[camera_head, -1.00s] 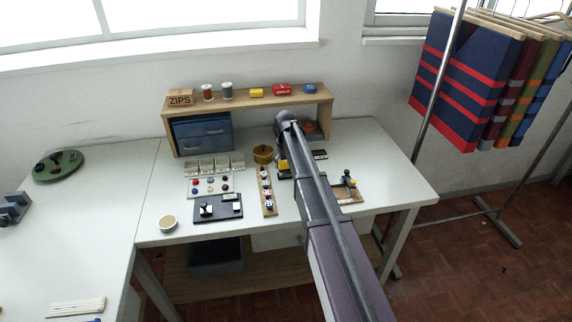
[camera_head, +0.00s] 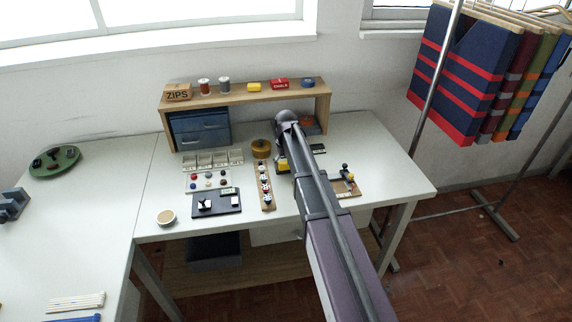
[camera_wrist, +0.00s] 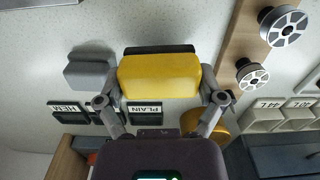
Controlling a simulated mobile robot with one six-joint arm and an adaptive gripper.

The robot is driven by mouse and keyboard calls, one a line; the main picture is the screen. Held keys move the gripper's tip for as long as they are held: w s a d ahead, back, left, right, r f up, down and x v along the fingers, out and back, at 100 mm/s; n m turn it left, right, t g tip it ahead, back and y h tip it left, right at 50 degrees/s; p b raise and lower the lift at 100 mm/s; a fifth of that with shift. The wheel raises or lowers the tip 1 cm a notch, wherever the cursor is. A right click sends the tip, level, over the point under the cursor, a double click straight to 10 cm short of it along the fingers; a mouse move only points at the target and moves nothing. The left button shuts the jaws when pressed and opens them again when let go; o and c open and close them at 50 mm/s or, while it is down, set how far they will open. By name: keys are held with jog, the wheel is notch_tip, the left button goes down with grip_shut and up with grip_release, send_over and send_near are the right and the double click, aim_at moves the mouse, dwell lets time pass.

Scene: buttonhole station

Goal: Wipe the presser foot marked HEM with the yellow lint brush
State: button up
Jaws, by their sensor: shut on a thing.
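My gripper (camera_wrist: 160,98) is shut on the yellow lint brush (camera_wrist: 158,77), its fingers on the brush's two ends. The brush has a dark strip along its far edge. In the head view a bit of the yellow brush (camera_head: 283,166) shows beside my arm. In the wrist view a HEM label (camera_wrist: 67,110) stands left of a PLAIN label (camera_wrist: 145,112). A grey block (camera_wrist: 90,70) lies near the HEM label, left of the brush and apart from it in the picture. I cannot tell for sure whether it is the HEM presser foot. Whatever lies under the brush is hidden.
A wooden strip with bobbins (camera_wrist: 265,30) is right of the brush in the wrist view; the strip also shows in the head view (camera_head: 268,204).

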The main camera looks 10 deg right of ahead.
aim_at(286, 162)
jog(key=shift+r+p, duration=3)
jog(key=shift+r, duration=0.1)
jog(key=shift+r+p, duration=1.45)
jog(key=shift+p, duration=0.1)
jog(key=shift+s+f, duration=0.1)
jog(key=shift+s, duration=0.05)
